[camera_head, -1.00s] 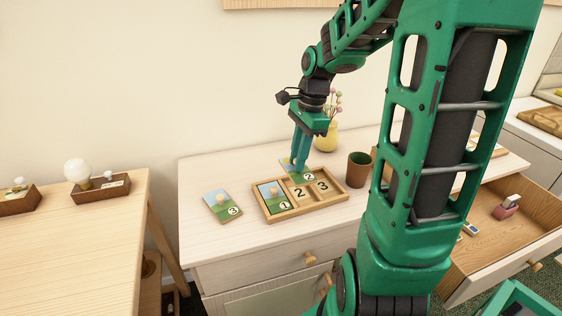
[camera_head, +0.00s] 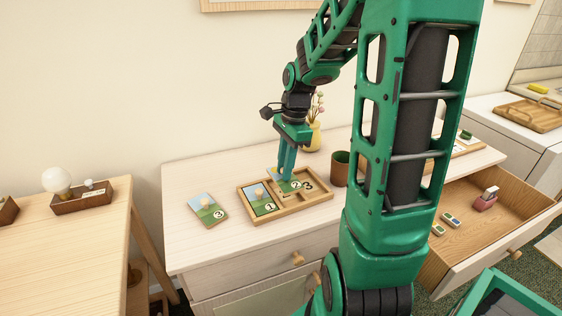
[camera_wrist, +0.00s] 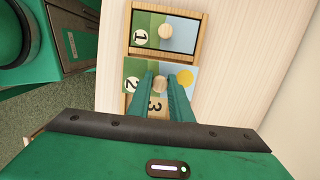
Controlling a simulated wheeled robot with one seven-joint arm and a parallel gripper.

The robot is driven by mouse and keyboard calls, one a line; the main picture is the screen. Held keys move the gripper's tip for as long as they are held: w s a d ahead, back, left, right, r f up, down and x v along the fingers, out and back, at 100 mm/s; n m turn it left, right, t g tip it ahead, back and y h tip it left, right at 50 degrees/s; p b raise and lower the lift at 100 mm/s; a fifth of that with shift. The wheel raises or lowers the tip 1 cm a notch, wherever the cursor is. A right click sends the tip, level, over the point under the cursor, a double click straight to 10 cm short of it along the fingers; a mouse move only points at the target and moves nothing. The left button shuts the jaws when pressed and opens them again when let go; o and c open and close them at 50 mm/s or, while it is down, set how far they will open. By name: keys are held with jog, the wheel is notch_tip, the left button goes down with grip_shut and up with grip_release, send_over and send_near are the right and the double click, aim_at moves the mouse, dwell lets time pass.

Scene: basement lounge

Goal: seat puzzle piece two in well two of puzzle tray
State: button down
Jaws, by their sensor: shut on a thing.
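The wooden puzzle tray (camera_head: 262,215) lies on the dresser. Piece one (camera_head: 258,200) sits in well one at left. Well three (camera_head: 309,187), marked "3", is empty at right. Well two is hidden under piece two.
Puzzle piece three (camera_head: 208,209) lies on the dresser left of the tray. A brown cup (camera_head: 340,168) stands close to the tray's right, and a yellow vase (camera_head: 313,137) behind it. An open drawer (camera_head: 470,220) juts out at right. The dresser top (camera_head: 225,260) is clear in front.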

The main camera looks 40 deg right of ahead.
jog(key=shift+f, duration=1.3)
jog(key=shift+s+f, duration=0.1)
jog(key=shift+f, duration=1.05)
dwell(1.0)
jog(key=c, duration=1.5)
grip_release()
jog(key=shift+c, duration=0.2)
jog(key=r, duration=0.3)
jog(key=d+r, duration=0.1)
jog(key=r, duration=0.6)
jog(key=shift+s+d+r, duration=0.1)
jog(key=shift+d+r, duration=0.15)
jog(key=s+a+f+n+h, duration=0.1)
jog(key=s+a+n, duration=0.2)
jog(key=s+n, duration=1.1)
jog(key=s, duration=0.6)
jog(key=shift+s, duration=0.25)
